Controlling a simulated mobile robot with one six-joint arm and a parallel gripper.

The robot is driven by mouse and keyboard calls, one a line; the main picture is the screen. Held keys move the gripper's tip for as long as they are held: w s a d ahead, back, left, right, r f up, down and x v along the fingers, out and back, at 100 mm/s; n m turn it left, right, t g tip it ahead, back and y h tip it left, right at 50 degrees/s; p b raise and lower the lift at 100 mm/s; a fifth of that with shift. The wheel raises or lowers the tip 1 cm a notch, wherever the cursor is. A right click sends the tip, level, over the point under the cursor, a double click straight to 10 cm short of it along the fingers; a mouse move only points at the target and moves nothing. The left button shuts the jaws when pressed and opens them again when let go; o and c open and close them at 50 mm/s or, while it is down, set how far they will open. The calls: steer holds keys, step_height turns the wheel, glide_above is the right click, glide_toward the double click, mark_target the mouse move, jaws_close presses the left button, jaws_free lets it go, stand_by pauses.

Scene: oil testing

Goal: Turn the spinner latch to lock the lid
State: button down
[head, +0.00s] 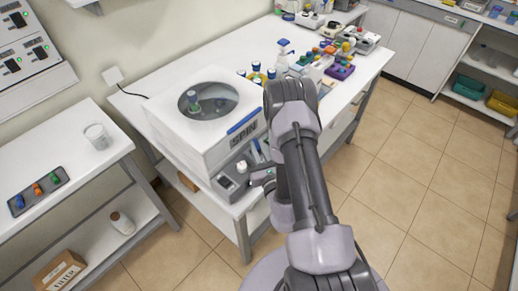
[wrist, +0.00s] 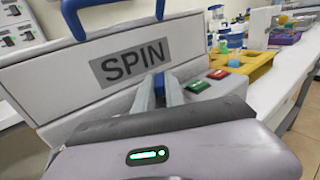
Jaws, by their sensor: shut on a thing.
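The spinner (head: 180,125) is a white box on the bench with a dark SPIN label. Its lid (head: 165,100) is down, with a round window and a blue handle (head: 244,122) along the front edge; the handle also shows at the top of the wrist view (wrist: 120,8). The latch (wrist: 159,84) is a small blue piece on the front, below and right of the label. My gripper (wrist: 165,92) is at the front of the spinner, its two grey fingers shut on the latch. The latch is partly hidden by the fingers.
Red and green buttons (wrist: 207,80) sit right of the fingers. A yellow rack with bottles (wrist: 245,65) stands to the right. A side table with a tray (head: 38,190) is at left.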

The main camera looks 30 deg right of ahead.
steer(key=h+p, duration=0.1)
steer(key=m+h+p, duration=0.1)
steer(key=shift+a+r+m+g+h, duration=0.2)
steer(key=shift+m+g+h, duration=0.1)
steer(key=shift+h, duration=0.1)
steer(key=shift+m+h+p, duration=0.4)
steer(key=shift+p, duration=0.3)
steer(key=shift+w+f+m+g+h+p, duration=0.1)
steer(key=shift+f+m+g+h+p, duration=0.1)
steer(key=shift+m+g+h+p, duration=0.15)
steer(key=c, duration=1.4)
jaws_free()
